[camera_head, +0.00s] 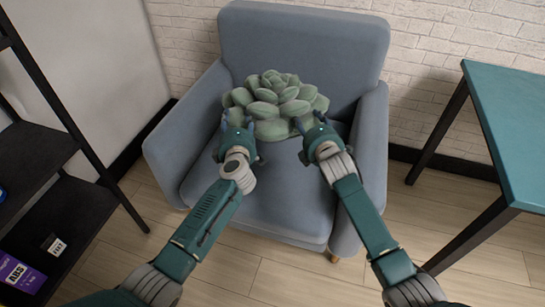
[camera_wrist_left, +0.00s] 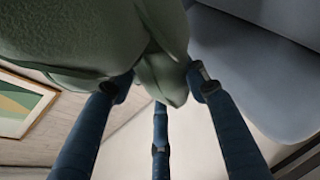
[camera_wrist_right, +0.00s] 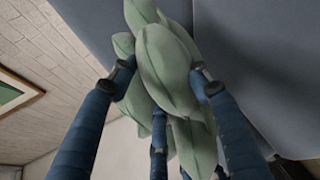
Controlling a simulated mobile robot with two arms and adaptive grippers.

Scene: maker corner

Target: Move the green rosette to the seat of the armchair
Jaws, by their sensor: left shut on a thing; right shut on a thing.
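The green rosette (camera_head: 275,101) is a large succulent-like shape with thick leaves. In the head view it appears over the seat of the blue-grey armchair (camera_head: 300,45), in front of the backrest. I cannot tell whether it touches the seat cushion (camera_head: 270,205). My left gripper (camera_head: 237,122) is shut on its left side; the left wrist view shows the fingers around a leaf (camera_wrist_left: 165,80). My right gripper (camera_head: 308,125) is shut on its right side; the right wrist view shows leaves (camera_wrist_right: 160,65) between the fingers. The rosette's underside is hidden.
The armrests (camera_head: 368,150) stand close on both sides of my arms. A dark shelf (camera_head: 60,215) is at the left, and a teal-topped table (camera_head: 510,125) is at the right. Wooden floor (camera_head: 300,285) is free in front of the chair. A white brick wall is behind.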

